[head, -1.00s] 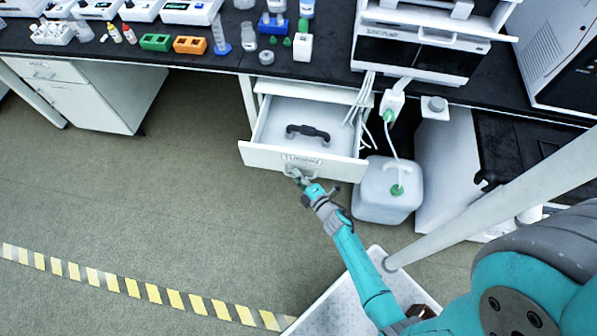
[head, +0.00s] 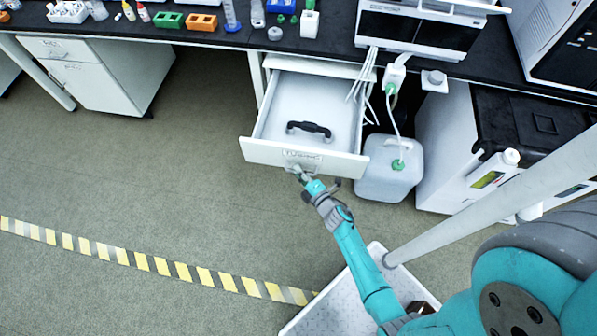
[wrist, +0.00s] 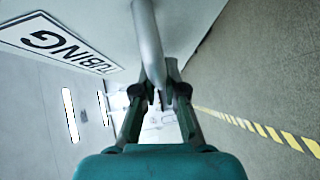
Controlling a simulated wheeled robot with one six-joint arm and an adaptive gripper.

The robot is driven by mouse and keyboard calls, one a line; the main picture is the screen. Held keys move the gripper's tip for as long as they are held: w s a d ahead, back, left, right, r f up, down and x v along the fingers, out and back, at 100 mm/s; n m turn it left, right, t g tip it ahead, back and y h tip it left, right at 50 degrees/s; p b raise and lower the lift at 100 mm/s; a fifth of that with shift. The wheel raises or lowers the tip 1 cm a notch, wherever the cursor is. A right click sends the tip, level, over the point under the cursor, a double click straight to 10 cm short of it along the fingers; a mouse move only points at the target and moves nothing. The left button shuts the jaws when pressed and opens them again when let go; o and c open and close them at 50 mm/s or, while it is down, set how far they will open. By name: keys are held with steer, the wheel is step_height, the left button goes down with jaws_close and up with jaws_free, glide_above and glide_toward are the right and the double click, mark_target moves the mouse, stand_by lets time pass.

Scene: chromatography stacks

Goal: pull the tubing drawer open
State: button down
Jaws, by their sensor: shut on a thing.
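The tubing drawer (head: 257,152) is a white drawer under the black bench, and it stands pulled out with its inside showing. A black handle-shaped object (head: 310,130) lies on its floor. My gripper (head: 300,174) is at the middle of the drawer front, at its pull handle. In the wrist view the grey bar handle (wrist: 147,40) runs between the two fingers of my gripper (wrist: 159,80), which are shut on it. The TUBING label (wrist: 58,44) shows on the drawer front beside the handle.
A white jug (head: 388,178) with a green cap and tubes stands on the floor just right of the drawer. White tubes (head: 362,80) hang by the drawer's right side. A striped floor tape (head: 150,268) crosses the clear floor in front.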

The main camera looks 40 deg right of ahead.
steer(key=shift+f, duration=0.1)
steer(key=c, duration=1.2)
jaws_free()
steer(key=s, duration=0.4)
steer(key=s+a+r, duration=0.1)
steer(key=s, duration=0.7)
steer(key=shift+a+r, duration=0.2)
steer(key=shift+r, duration=0.2)
steer(key=shift+w, duration=0.1)
steer(key=s+a+r+m, duration=0.4)
steer(key=s+r, duration=0.3)
steer(key=r, duration=0.2)
steer(key=s+a+r+m+g+y, duration=0.1)
steer(key=s+a+r+m, duration=0.3)
steer(key=r, duration=0.6)
steer(key=s+a+r+m+y, duration=0.1)
steer(key=s+a+r+m, duration=0.3)
steer(key=s+r+m, duration=0.3)
steer(key=shift+s+a+r, duration=0.1)
steer(key=shift+s+r, duration=1.3)
steer(key=shift+r, duration=0.05)
